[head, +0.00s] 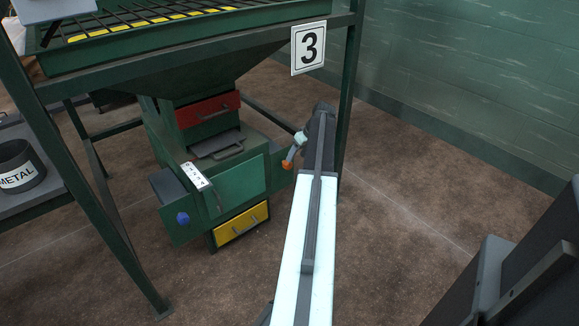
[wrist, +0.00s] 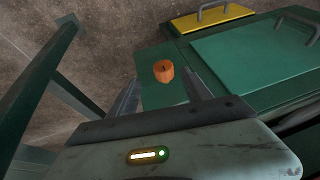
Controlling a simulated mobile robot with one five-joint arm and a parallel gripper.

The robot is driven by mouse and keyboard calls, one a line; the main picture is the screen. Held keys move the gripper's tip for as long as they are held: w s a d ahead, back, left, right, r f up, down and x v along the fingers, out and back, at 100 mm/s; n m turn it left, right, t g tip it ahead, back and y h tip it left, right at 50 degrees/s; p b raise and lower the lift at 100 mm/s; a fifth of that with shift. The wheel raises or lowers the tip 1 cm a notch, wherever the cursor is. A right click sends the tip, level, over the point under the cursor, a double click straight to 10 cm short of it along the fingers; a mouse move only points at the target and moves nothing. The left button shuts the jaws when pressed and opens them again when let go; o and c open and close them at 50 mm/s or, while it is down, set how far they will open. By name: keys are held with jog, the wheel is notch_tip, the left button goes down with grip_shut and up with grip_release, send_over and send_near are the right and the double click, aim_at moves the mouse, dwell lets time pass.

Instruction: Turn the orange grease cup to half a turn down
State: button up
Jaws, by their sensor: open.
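The orange grease cup (wrist: 164,71) is a small, faceted orange knob on a green face of the machine in the wrist view. A small dark mark shows near its top. In the head view the cup (head: 287,164) shows at the right side of the green machine, partly beside my gripper (head: 295,148). In the wrist view my gripper (wrist: 162,84) is open, with one dark finger to each side of the cup in the picture. The cup appears just beyond the fingertips, and I see no contact. How far the cup is turned cannot be told.
A yellow drawer (head: 241,224), a red drawer (head: 207,109) and a blue knob (head: 183,218) are on the machine. A METAL bin (head: 20,168) is at left.

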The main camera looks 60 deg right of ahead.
aim_at(290, 164)
jog(key=b+x, duration=0.5)
jog(key=x, duration=0.2)
jog(key=shift+w+a, duration=0.15)
jog(key=shift+r, duration=0.2)
